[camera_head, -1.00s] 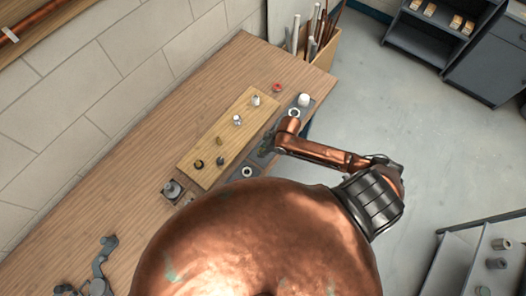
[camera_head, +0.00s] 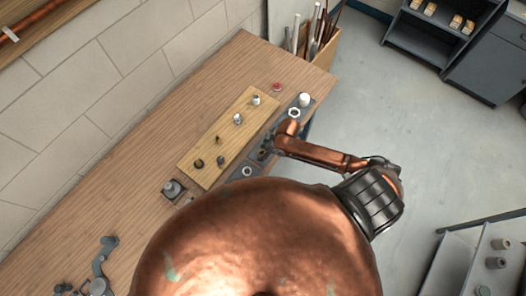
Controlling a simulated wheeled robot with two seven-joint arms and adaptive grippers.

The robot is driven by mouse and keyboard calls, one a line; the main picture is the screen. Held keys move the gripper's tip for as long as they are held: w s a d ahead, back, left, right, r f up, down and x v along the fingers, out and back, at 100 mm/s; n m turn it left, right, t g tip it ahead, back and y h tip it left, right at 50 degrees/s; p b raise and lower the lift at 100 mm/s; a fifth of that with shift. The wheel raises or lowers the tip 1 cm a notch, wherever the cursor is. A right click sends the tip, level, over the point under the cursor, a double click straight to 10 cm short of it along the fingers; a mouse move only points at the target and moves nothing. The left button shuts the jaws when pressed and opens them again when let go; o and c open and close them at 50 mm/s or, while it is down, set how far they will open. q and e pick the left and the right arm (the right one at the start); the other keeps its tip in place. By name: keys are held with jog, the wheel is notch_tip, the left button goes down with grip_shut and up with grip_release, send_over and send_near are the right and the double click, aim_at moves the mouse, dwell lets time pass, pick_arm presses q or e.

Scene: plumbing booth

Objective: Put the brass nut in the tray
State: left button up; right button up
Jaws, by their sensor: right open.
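A wooden board (camera_head: 232,133) on the bench holds several small fittings. Among them are a dark brassy ring-like piece (camera_head: 199,163), a dark fitting (camera_head: 220,160) and a small brassy piece (camera_head: 218,140); at this size I cannot tell surely which is the brass nut. A long grey tray (camera_head: 232,176) lies along the board's right side, with pale rings in it. My right gripper (camera_head: 264,151) is small and dark at the end of my copper arm, over the tray beside the board. It is open, and nothing shows held in it. My left gripper is out of view.
Silver fittings (camera_head: 238,118) stand on the board. A white cap (camera_head: 304,99) is at the tray's far end, and a red ring (camera_head: 277,86) lies behind the board. A grey block (camera_head: 173,188) sits left of the tray. Bare bench lies left of the board.

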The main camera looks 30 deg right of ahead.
jog(key=v, duration=1.2)
jog(key=shift+b, duration=0.3)
